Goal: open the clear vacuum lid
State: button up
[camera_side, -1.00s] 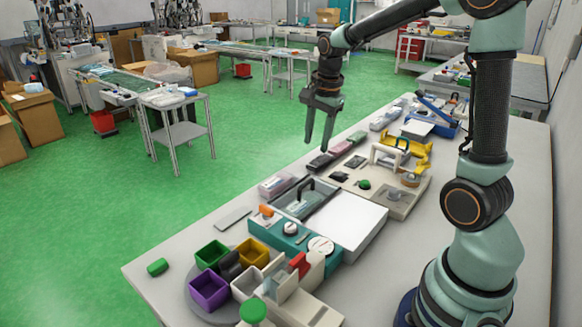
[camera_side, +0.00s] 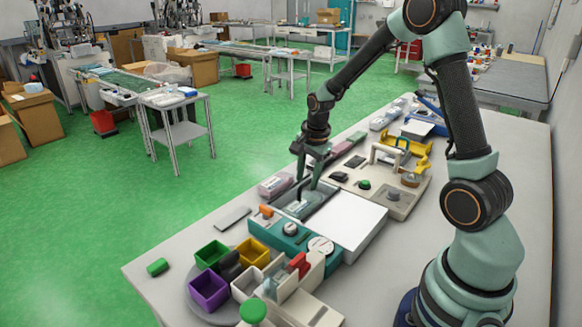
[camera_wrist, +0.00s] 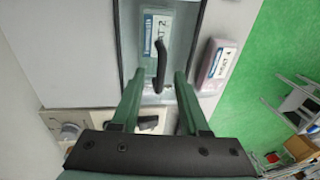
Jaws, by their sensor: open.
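The clear lid (camera_side: 297,209) is a dark-framed see-through panel at the back left of the teal vacuum unit (camera_side: 274,233). It lies flat and looks shut. In the wrist view the lid (camera_wrist: 185,30) has a black curved handle (camera_wrist: 161,62), and a labelled pouch (camera_wrist: 156,30) shows through it. My gripper (camera_side: 308,182) points down over the lid. In the wrist view my gripper (camera_wrist: 159,77) is open, with one green finger on each side of the handle and a gap to it. Whether the fingertips touch the lid is unclear.
A white panel (camera_side: 347,222) lies right of the lid. A beige station (camera_side: 399,198) is behind. Coloured bins (camera_side: 211,288) stand in front.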

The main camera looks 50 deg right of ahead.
grip_shut()
dwell(1.4)
